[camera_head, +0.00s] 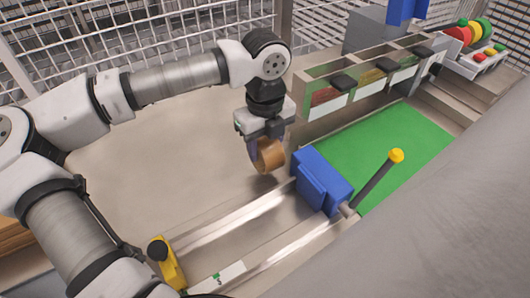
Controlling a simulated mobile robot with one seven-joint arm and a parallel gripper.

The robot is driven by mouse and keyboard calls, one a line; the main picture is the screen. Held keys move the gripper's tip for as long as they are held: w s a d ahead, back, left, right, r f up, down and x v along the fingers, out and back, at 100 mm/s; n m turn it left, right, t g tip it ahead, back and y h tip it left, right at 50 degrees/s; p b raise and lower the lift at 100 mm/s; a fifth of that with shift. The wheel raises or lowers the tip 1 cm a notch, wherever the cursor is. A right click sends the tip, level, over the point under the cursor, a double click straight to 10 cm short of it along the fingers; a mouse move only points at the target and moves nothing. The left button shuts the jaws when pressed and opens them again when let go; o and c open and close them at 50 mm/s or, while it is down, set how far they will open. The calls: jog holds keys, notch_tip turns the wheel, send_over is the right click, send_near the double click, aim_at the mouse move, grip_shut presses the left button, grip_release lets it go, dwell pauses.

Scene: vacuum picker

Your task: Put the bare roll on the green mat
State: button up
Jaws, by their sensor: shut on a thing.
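My gripper (265,142) points down near the middle of the picture. It is shut on a tan, ring-shaped roll (269,156), held just left of the blue block. The roll's hollow middle faces partly toward the camera. I cannot tell how far it is above the table. The green mat (384,146) lies to the right, behind the blue block. No roll shows on the visible part of the mat. My fingertips are small and partly hidden by the roll.
A blue block (321,181) with a yellow-knobbed lever (378,178) stands between roll and mat, on metal rails (232,217). A row of open bins (358,83) lines the mat's back edge. A yellow stop (166,262) sits at the front. The table's left is clear.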

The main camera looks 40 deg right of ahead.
notch_tip(320, 180, up, 17)
jog(key=b, duration=0.2)
jog(key=shift+s+r, duration=0.1)
jog(key=shift+s, duration=0.05)
